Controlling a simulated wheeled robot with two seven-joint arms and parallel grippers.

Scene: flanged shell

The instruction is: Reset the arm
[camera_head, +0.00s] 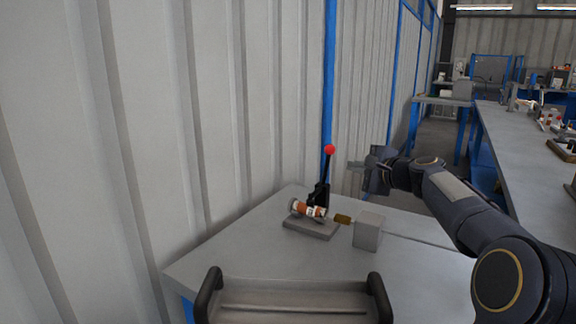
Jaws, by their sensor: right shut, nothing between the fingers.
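My right arm comes in from the right, and my right gripper (366,165) is raised above the back of the table (250,252), to the right of a lever with a red knob (329,150). The gripper is shut and holds nothing. It appears apart from the lever. The lever belongs to a small fixture with a grey base plate (312,228), which carries an orange and white cylindrical part (308,209). My left gripper is not in view.
A grey block (368,231) stands right of the fixture, with a small brass-coloured piece (342,219) between them. A tray-like frame with black handles (209,290) is at the front. A corrugated wall (150,120) closes the left. Another workbench (510,135) stands at right.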

